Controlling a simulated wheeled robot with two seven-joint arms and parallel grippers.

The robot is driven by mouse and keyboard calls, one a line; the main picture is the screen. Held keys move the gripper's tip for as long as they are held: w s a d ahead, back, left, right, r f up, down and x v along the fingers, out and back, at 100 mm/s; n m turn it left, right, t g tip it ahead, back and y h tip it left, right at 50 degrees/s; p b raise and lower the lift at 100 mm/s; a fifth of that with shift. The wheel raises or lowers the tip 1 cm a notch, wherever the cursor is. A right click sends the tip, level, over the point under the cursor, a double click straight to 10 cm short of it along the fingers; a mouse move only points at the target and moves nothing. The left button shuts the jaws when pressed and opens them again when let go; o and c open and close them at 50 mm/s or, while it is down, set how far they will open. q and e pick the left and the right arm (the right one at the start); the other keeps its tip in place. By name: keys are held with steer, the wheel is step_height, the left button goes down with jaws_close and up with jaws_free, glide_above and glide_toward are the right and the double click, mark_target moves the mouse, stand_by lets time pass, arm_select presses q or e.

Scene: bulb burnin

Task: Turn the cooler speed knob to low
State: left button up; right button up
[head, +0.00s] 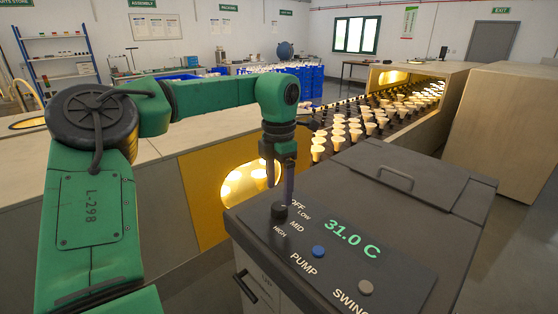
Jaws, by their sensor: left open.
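The cooler (400,185) is a dark grey box with a sloping control panel at the lower right. Its black speed knob (279,212) sits at the panel's left end, with OFF, LOW, MID and HIGH printed around its right side. The knob's pointer is too small to read. My left gripper (288,195) points down just above and behind the knob, with its jaws open. It overlaps the knob's top edge in the picture, and I cannot tell whether it touches. My right gripper is not in view.
The panel also has a blue PUMP button (318,252), a grey SWING button (365,287) and a 31.0 C display (352,238). A lid handle (395,178) stands up behind. A conveyor (345,150) with many bulbs runs behind the cooler, beside a yellow panel (205,195).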

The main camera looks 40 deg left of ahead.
mark_target(279, 206)
arm_select(q)
step_height(279, 206, up, 10)
